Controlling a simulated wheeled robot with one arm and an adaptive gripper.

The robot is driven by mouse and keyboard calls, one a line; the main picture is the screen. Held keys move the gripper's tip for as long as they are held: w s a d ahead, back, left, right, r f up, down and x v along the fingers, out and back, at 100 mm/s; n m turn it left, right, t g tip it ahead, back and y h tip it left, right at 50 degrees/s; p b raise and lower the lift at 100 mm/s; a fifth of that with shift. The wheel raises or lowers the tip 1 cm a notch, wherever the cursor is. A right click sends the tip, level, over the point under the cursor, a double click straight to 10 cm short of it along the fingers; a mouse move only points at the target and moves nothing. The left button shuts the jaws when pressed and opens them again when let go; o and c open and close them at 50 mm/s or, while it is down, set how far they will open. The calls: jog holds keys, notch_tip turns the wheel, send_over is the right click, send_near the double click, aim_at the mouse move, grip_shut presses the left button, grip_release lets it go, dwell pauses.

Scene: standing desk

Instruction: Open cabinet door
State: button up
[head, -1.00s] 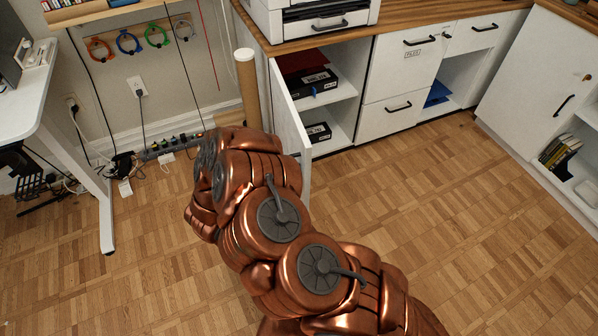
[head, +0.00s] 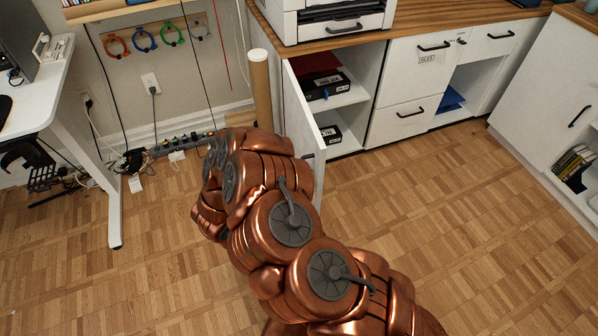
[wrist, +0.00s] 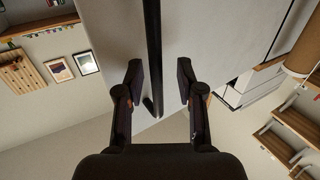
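The white cabinet door (head: 301,128) stands swung out from the left end of the cabinet in the head view, with shelves showing behind it. In the wrist view its pale face (wrist: 210,40) fills the upper middle. A long dark handle (wrist: 153,50) runs down that face. My gripper (wrist: 160,78) is open, with one finger on each side of the handle's line and gaps visible on both sides. I cannot tell how deep the handle sits between the fingers. In the head view my copper arm hides the gripper and the door's lower front.
Black boxes (head: 329,84) sit on the open cabinet's shelves. A printer (head: 335,18) stands on the wooden countertop (head: 400,29). A brown tube (head: 260,88) stands left of the door. A white desk leg (head: 112,215) and cables are at left. Parquet floor (head: 450,220) is clear at right.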

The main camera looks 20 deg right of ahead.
jog(key=v, duration=1.2)
dwell(0.5)
dwell(0.5)
